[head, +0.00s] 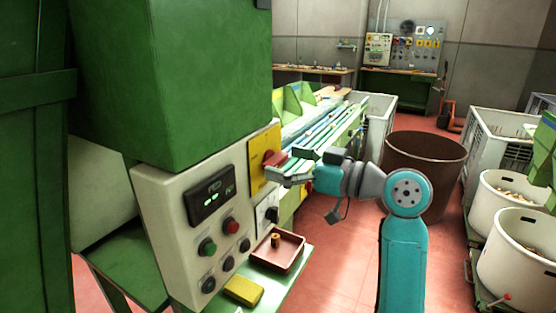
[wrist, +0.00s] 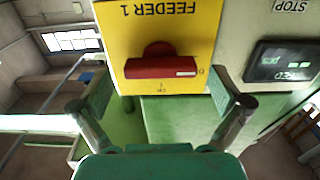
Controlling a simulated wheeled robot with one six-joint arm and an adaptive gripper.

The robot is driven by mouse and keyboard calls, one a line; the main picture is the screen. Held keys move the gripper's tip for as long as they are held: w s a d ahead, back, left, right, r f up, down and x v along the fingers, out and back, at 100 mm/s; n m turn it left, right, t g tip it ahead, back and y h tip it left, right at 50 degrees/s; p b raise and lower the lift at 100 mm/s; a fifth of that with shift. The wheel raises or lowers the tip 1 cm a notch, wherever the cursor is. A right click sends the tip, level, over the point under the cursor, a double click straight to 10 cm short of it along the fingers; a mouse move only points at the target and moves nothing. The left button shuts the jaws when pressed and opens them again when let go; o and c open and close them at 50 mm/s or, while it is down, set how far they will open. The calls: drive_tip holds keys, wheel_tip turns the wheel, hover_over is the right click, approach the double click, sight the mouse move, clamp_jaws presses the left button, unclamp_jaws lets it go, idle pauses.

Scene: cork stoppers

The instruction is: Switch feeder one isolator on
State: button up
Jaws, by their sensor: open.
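The feeder one isolator is a red rotary handle (wrist: 160,67) on a yellow plate (wrist: 190,20) marked FEEDER 1, upside down in the wrist view. The handle lies level there, its white mark at the end beside the O; the I mark is below it. The handle (head: 269,158) and plate (head: 257,172) also show in the head view, on the side of the control box. My gripper (wrist: 162,88) is open, its fingers apart to the left and right of the handle. In the head view my gripper (head: 285,165) is close in front of the plate; contact cannot be told.
The pale control box (head: 160,210) carries a lit display (head: 210,201) and several buttons. A second switch (head: 268,213) sits below the yellow plate. A brown tray (head: 277,262) and a yellow block (head: 243,290) lie on the green ledge below. A brown bin (head: 425,150) stands behind my arm.

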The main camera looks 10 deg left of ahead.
drive_tip(key=shift+x, duration=0.8)
drive_tip(key=shift+c, duration=0.3)
drive_tip(key=c, duration=1.1)
